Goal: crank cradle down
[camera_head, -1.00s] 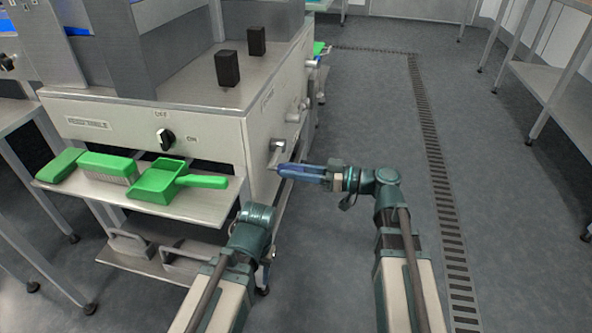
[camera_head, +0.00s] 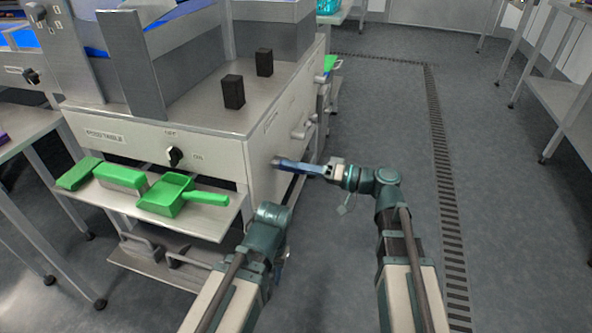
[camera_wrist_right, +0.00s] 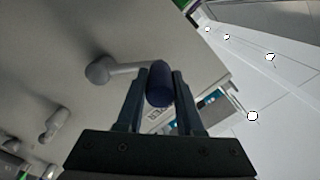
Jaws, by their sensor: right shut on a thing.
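My right gripper (camera_head: 290,165) is at the right side of the grey feed-table machine. In the right wrist view my right gripper (camera_wrist_right: 157,82) is shut on a dark blue crank handle (camera_wrist_right: 159,84), with a finger on each side of it. A grey crank arm (camera_wrist_right: 118,69) runs left from the handle to a round hub (camera_wrist_right: 98,72) on the machine's side panel. My left arm reaches in low at the machine's front right corner. Its gripper is mostly hidden behind the arm, so its fingers cannot be made out.
A steel shelf (camera_head: 222,222) on the machine front holds green brushes (camera_head: 120,175) and a green dustpan (camera_head: 166,195). An ON/OFF knob (camera_head: 174,156) sits above it. Other knobs (camera_head: 300,132) project from the side panel. The floor to the right is clear, with a drain grate (camera_head: 443,170).

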